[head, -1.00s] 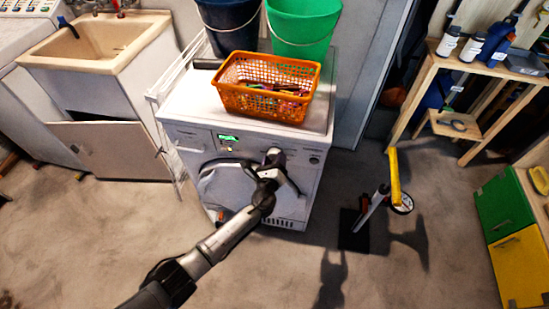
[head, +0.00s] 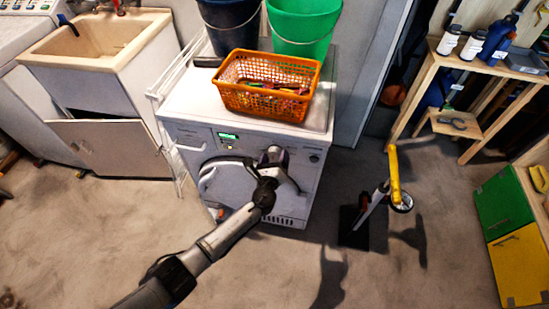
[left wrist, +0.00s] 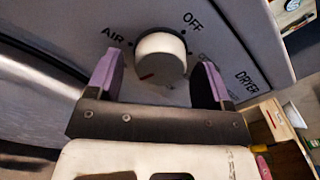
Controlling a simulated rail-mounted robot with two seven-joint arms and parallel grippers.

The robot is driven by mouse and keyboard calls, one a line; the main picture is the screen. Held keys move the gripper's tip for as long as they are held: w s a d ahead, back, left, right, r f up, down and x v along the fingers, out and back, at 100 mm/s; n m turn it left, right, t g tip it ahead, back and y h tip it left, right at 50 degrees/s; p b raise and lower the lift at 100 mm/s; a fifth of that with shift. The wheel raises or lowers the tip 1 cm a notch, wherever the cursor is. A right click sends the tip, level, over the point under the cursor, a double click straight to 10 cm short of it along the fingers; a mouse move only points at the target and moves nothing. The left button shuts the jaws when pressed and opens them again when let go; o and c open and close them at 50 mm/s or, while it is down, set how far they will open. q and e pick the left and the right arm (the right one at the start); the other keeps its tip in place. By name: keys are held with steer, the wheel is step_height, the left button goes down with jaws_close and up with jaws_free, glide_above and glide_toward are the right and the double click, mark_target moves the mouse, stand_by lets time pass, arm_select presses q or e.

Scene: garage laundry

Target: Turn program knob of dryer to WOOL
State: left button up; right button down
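The white dryer (head: 315,180) stands against the wall, its front panel facing me. In the left wrist view its round white program knob (left wrist: 160,57) has a red mark at its lower left. The labels AIR and OFF are readable around the knob; I cannot read WOOL, and the lower part of the dial is hidden by my gripper. My left gripper (left wrist: 158,77) is open, with one purple-lined finger on each side of the knob and a visible gap to it. In the head view my left gripper (head: 273,156) is at the dryer's panel and covers the knob. My right gripper is not in view.
An orange basket (head: 235,98) and blue and green buckets (head: 300,45) stand on the dryer. A sink (head: 95,45) is to the left. A kick scooter (head: 394,175) stands to the right, near a wooden shelf (head: 430,70). The floor in front is clear.

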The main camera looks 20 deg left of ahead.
arm_select(q)
steer(key=shift+s, duration=0.3)
steer(key=s+d+p, duration=0.2)
steer(key=s+p, duration=0.1)
steer(key=s, duration=1)
steer(key=shift+p, duration=0.3)
